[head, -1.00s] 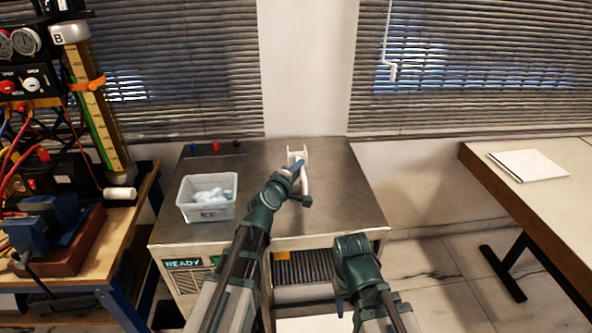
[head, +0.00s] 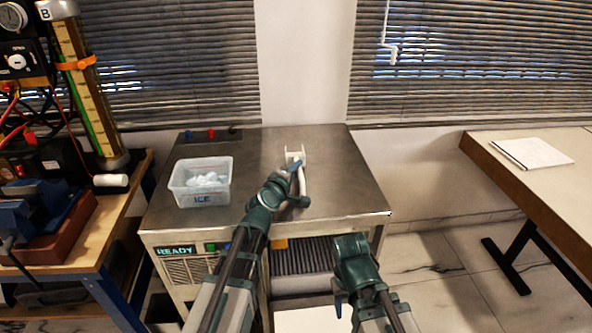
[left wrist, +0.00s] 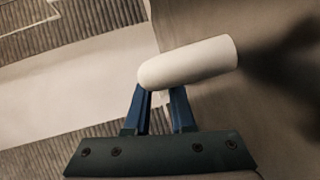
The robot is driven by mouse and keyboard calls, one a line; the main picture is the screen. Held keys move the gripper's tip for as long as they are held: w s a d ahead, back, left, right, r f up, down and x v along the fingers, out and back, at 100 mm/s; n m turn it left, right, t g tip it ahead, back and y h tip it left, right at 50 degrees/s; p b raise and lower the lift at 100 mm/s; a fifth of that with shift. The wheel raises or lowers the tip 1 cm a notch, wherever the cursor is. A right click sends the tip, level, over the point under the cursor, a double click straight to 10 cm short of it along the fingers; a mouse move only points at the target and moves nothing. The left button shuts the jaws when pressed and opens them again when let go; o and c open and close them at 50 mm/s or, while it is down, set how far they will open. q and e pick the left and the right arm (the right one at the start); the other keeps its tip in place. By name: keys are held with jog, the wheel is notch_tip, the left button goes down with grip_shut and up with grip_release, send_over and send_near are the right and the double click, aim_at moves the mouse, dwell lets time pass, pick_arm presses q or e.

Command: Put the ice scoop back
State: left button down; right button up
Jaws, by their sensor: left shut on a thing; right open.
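The ice scoop's white handle (head: 303,183) shows at my left gripper (head: 296,168), above the right part of the steel machine top. In the left wrist view, the blue fingers (left wrist: 160,105) are shut on the rounded white handle (left wrist: 190,62). The scoop's bowl cannot be made out. A white bracket-like piece (head: 295,152) with upright sides stands just beyond the gripper; whether the scoop touches it cannot be told. My right gripper (head: 340,304) is open and low in front of the machine, with its fingers partly hidden.
A clear bin marked ICE (head: 202,198) with ice stands left on the machine top (head: 255,160). Red and blue knobs sit at its back left. A cluttered bench (head: 120,220) stands left, a table with paper (head: 531,153) right. The top's right side is clear.

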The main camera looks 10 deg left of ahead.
pick_arm(q)
jog(key=shift+f+b, duration=0.7)
jog(key=shift+b, duration=0.05)
jog(key=c, duration=0.7)
grip_release()
jog(key=shift+s, duration=0.15)
